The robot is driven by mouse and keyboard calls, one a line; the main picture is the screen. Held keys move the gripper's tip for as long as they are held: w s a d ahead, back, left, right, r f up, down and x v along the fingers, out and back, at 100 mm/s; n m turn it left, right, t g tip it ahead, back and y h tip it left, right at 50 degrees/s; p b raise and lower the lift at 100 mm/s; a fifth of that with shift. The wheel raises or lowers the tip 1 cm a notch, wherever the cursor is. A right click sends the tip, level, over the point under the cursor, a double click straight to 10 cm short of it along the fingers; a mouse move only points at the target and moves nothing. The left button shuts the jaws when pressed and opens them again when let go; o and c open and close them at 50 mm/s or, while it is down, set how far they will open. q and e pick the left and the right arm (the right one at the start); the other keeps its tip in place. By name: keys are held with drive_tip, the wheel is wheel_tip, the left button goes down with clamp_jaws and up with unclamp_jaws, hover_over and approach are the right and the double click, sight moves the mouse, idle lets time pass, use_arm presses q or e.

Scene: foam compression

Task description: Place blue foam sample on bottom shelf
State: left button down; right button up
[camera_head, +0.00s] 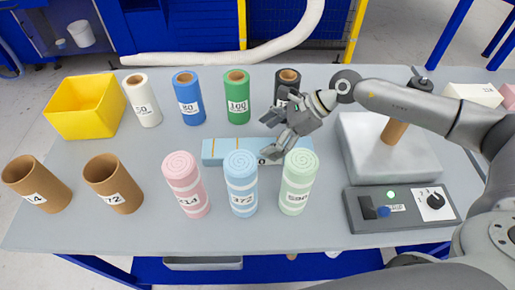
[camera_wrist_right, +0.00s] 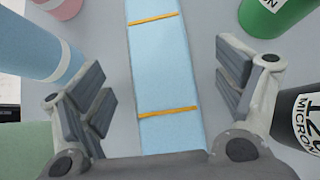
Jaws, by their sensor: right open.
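A flat light-blue foam strip (camera_head: 222,148) with orange bands lies on the grey table (camera_head: 120,225), behind the rolled foams. A rolled light-blue foam (camera_head: 241,185) labelled 372 stands upright between a pink roll (camera_head: 187,185) and a green roll (camera_head: 298,183). My right gripper (camera_head: 274,136) is over the right part of the flat strip and partly hides it. In the wrist view the right gripper (camera_wrist_right: 163,72) is open and empty, with the strip (camera_wrist_right: 157,65) running between its fingers. A blue lower shelf (camera_head: 245,275) shows below the table's front edge. My left gripper is not in view.
Blue, green, white and black rolls (camera_head: 187,97) stand at the back, the black one close to my right gripper. A yellow bin (camera_head: 85,108) and two brown tubes (camera_head: 112,185) are at left. A press plate (camera_head: 385,160) and control box (camera_head: 400,208) are at right. A tray (camera_head: 203,264) is below the table.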

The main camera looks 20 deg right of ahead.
sight(258, 147)
drive_tip(key=shift+a+f+p, duration=0.25)
drive_tip(key=shift+f+p, duration=0.05)
drive_tip(key=p+x, duration=0.1)
drive_tip(key=x, duration=0.2)
drive_tip(key=shift+a+f+p, duration=0.1)
drive_tip(key=shift+f+p, duration=0.2)
drive_tip(key=shift+f, duration=0.1)
drive_tip(key=shift+a+f, duration=0.2)
drive_tip(key=shift+f, duration=0.15)
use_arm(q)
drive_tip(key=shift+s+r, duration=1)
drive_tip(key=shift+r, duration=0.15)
use_arm(e)
drive_tip(key=shift+c, duration=0.4)
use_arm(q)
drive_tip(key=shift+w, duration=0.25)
use_arm(e)
drive_tip(key=c, duration=0.9)
drive_tip(key=shift+r, duration=0.1)
drive_tip(key=shift+c, duration=0.2)
